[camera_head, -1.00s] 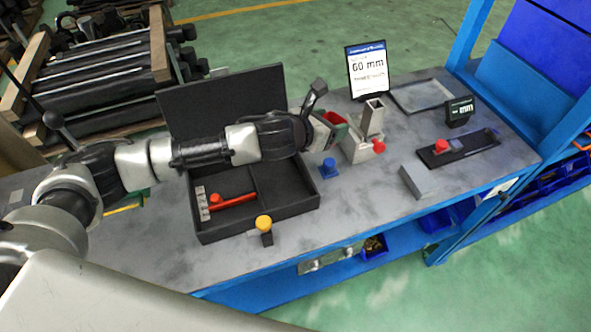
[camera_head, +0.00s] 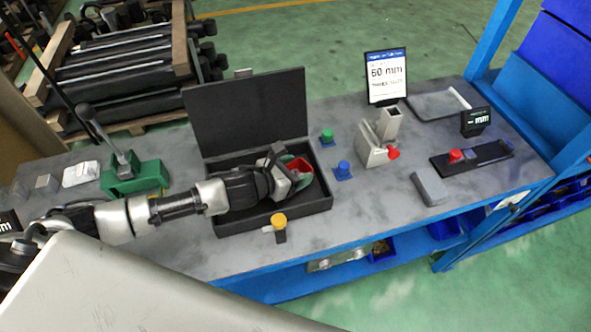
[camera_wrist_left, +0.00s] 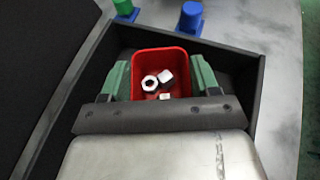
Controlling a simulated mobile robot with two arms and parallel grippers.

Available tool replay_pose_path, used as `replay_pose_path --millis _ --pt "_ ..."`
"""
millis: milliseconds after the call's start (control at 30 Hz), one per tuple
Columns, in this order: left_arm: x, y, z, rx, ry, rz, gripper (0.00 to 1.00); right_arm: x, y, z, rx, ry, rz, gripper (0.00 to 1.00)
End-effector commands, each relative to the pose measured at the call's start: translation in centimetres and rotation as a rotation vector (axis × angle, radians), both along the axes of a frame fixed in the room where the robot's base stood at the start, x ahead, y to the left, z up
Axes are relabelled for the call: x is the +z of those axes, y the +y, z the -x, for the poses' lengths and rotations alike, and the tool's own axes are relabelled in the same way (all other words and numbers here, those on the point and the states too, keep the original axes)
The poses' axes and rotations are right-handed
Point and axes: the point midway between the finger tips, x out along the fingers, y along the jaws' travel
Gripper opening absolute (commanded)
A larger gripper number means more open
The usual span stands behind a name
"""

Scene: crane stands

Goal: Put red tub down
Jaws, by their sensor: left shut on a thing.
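The red tub (camera_wrist_left: 183,68) holds several metal nuts (camera_wrist_left: 158,82) in the left wrist view. My left gripper (camera_wrist_left: 162,88) is shut on it, with a green finger on each side. In the head view the tub (camera_head: 299,166) and my left gripper (camera_head: 290,172) are at the right part of the open black case (camera_head: 315,204). The wrist view shows the tub within the case's walls. I cannot tell whether its base touches the case floor. My right gripper is not in view.
The case's lid (camera_head: 250,113) stands up behind. A yellow-topped piece (camera_head: 279,221) is at its front, and green (camera_head: 327,137) and blue (camera_head: 343,170) knobs stand to the right. A metal fixture (camera_head: 376,145), a sign (camera_head: 386,75) and a grey block (camera_head: 430,187) are farther right.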

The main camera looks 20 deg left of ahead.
Motion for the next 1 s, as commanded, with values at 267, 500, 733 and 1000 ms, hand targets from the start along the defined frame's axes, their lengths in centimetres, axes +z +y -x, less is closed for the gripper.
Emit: replay_pose_path --millis 267,500,733,1000 --pt "-0.49 -0.02 -0.04 0.0 -0.003 0.001 0.37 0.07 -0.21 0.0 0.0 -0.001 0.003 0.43" --pt "-0.77 0.01 -0.04 0.0 -0.001 0.0 0.73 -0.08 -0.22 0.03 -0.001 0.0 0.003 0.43" --pt "-0.76 0.0 -0.04 0.0 -0.001 0.0 0.87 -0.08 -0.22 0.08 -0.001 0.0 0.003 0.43" --pt "-0.35 0.58 0.67 0.0 0.0 -0.003 0.87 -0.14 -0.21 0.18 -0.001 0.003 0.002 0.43"
